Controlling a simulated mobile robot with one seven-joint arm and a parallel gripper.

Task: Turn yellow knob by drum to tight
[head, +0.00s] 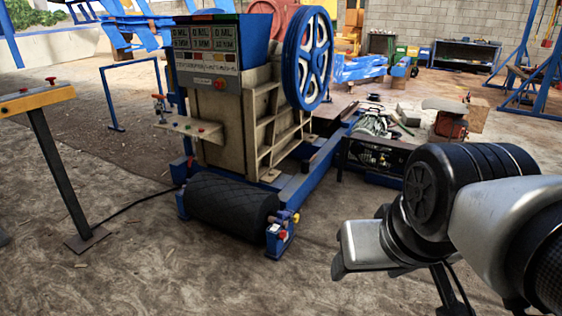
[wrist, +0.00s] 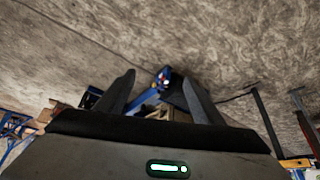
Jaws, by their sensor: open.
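The black ribbed drum (head: 230,205) lies low at the front of the crusher. A small yellow knob (head: 296,217) shows at the right end of the drum, on the blue bracket (head: 280,240). Its turn position is too small to tell. My gripper (head: 345,262) is in the right half of the head view, to the right of the knob and apart from it. In the wrist view my gripper (wrist: 160,88) has two dark fingers spread apart with nothing held. The blue bracket (wrist: 163,77) shows small and distant between them; the yellow knob is not clear there.
The crusher (head: 215,110) with its blue flywheel (head: 308,58) stands behind the drum. A yellow-topped post (head: 45,110) stands at left, with a cable on the ground. A dark low bench (head: 375,155) with parts is at right. The dirt ground before the drum is clear.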

